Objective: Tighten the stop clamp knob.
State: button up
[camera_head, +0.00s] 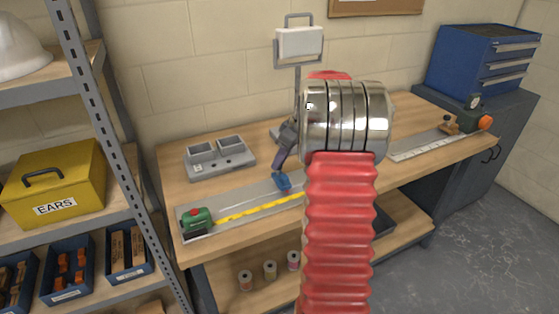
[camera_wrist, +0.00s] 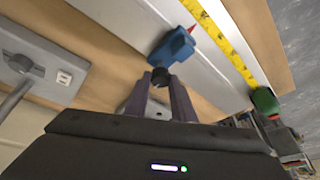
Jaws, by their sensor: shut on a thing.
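The blue stop clamp (camera_head: 282,182) sits on the grey rail (camera_head: 245,192) along the workbench, beside a yellow tape (camera_head: 262,208). In the wrist view the clamp (camera_wrist: 173,46) shows a small red pointer toward the tape (camera_wrist: 222,42). Its dark round knob (camera_wrist: 160,76) faces my gripper. My gripper (camera_wrist: 160,88) has its two fingers on either side of the knob and is shut on it. In the head view my gripper (camera_head: 280,166) reaches down to the clamp from behind. The knob cannot be made out there, and my red and silver arm hides the middle of the rail.
A grey two-bin tray (camera_head: 219,157) stands behind the rail. A green tape case (camera_head: 196,219) lies at the rail's left end. A device with an orange knob (camera_head: 484,122) stands at the right end. Shelving (camera_head: 113,165) stands close at left.

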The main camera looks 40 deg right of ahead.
jog(key=shift+a, duration=0.1)
grip_shut()
jog(key=shift+m, duration=0.5)
jog(key=shift+m+h, duration=0.5)
jog(key=shift+m, duration=0.3)
jog(key=m, duration=0.2)
jog(key=m+h, duration=0.1)
jog(key=m, duration=0.1)
jog(key=m+h, duration=0.1)
jog(key=m, duration=0.1)
jog(key=shift+a, duration=0.3)
jog(key=m+h, duration=0.1)
jog(key=m, duration=0.1)
jog(key=m+h, duration=0.1)
jog(key=m, duration=0.1)
jog(key=shift+w+a+m+g, duration=0.1)
jog(key=shift+a+m+g, duration=0.05)
jog(key=shift+m+g, duration=0.25)
jog(key=shift+w+a+m+g+h, duration=0.1)
jog(key=shift+m+g+h, duration=0.2)
jog(key=shift+m, duration=0.7)
jog(key=shift+w+m+g+h, duration=0.1)
jog(key=shift+m+g, duration=0.3)
jog(key=shift+m, duration=0.9)
